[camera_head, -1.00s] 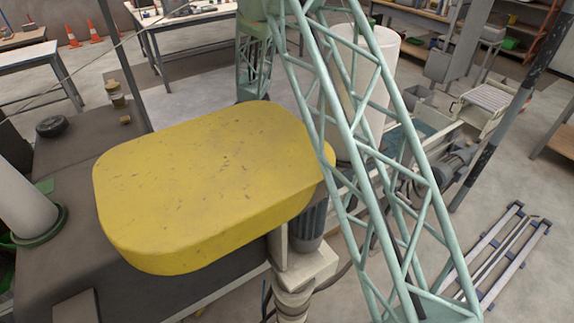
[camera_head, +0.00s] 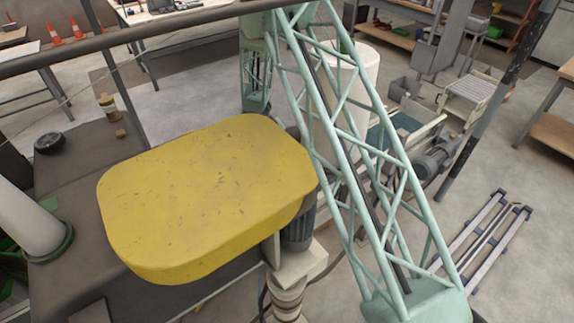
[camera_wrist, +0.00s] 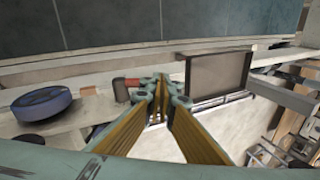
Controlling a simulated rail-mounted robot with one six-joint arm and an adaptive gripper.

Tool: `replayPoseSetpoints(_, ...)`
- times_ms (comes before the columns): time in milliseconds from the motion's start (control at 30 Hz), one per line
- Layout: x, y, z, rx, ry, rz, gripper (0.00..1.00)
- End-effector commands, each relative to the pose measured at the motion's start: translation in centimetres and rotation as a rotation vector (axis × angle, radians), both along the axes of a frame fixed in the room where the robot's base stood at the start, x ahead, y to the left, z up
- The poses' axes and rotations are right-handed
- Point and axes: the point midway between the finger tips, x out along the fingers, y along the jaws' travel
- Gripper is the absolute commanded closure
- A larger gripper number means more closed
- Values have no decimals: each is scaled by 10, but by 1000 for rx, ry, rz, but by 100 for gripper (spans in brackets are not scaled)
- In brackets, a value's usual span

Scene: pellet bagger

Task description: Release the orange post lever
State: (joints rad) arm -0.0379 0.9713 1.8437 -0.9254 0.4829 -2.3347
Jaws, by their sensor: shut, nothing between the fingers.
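No orange lever can be clearly made out in either view. In the wrist view a small reddish, cylinder-like part (camera_wrist: 128,83) sticks out on a grey ledge, just left of my gripper; I cannot tell if it is the lever. My gripper (camera_wrist: 166,86) shows in the wrist view with brownish-yellow fingers and grey-green joints. Its fingers are together with nothing between them. The picture does not settle whether it touches the reddish part. My gripper is not visible in the head view.
In the wrist view, a round blue part (camera_wrist: 41,104) sits left and a dark framed panel (camera_wrist: 218,74) right. In the head view, a yellow rounded cover (camera_head: 205,190) and green lattice (camera_head: 372,180) block much of the machine. Metal rails (camera_head: 487,240) lie on the floor.

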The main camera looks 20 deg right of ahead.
Motion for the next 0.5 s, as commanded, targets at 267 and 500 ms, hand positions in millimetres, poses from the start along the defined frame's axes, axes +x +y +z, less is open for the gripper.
replayPoseSetpoints(267, 2, -6, -6, 0, -1, -1, 100)
replayPoseSetpoints(500, 2, -7, -8, 0, 0, -1, 100)
